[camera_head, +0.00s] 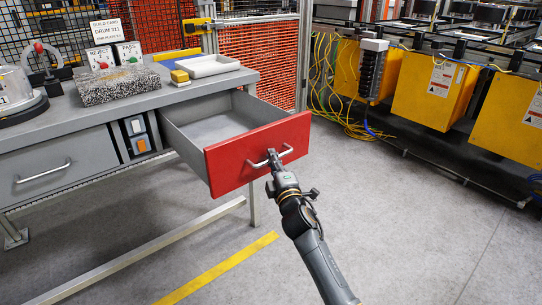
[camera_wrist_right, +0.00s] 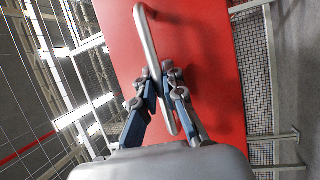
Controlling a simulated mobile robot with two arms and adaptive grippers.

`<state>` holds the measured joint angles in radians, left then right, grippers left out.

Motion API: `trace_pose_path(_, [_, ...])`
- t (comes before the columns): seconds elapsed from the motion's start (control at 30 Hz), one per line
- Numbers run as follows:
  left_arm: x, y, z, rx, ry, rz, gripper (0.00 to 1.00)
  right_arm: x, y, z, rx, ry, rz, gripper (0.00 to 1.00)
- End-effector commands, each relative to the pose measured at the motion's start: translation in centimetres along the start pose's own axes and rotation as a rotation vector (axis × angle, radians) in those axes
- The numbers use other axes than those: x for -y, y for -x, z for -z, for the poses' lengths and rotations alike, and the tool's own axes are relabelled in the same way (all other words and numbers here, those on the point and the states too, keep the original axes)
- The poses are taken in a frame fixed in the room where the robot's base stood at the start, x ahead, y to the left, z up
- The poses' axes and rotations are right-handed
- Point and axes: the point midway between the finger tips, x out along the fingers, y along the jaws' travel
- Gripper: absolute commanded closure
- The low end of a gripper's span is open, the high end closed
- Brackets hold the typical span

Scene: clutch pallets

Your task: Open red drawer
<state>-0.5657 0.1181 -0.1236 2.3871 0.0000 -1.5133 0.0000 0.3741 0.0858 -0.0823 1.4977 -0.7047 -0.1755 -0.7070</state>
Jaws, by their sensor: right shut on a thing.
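The red drawer (camera_head: 258,152) stands pulled well out of the grey workbench, and its grey inside looks empty. Its silver bar handle (camera_head: 287,151) is on the red front. In the right wrist view the two fingers of my right gripper (camera_wrist_right: 165,90) close around the handle (camera_wrist_right: 147,40), with the red front (camera_wrist_right: 205,60) behind. My left gripper is not in view.
The workbench (camera_head: 195,90) carries a speckled stone block (camera_head: 115,84), a white tray (camera_head: 208,66) and a card sign (camera_head: 106,31). A closed grey drawer (camera_head: 60,165) is at left. Yellow bins (camera_head: 425,90) stand at right. The floor beside the drawer is clear.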

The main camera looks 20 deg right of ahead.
Motion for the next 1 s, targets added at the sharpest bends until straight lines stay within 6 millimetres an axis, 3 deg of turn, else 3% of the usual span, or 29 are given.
trace_pose_path(0.47, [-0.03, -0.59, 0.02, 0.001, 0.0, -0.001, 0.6, 0.0, 0.22, -0.1, 0.0, 0.001, 0.0, 1.0])
trace_pose_path(0.5, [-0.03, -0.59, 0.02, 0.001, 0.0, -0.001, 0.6, 0.0, 0.22, -0.1, 0.0, 0.001, 0.0, 0.84])
trace_pose_path(0.6, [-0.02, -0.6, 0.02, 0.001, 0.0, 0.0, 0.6, -0.01, 0.22, -0.1, 0.0, 0.001, 0.0, 0.66])
trace_pose_path(1.0, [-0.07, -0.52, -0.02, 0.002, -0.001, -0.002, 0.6, 0.0, 0.92, -0.1, -0.001, 0.001, 0.0, 0.66])
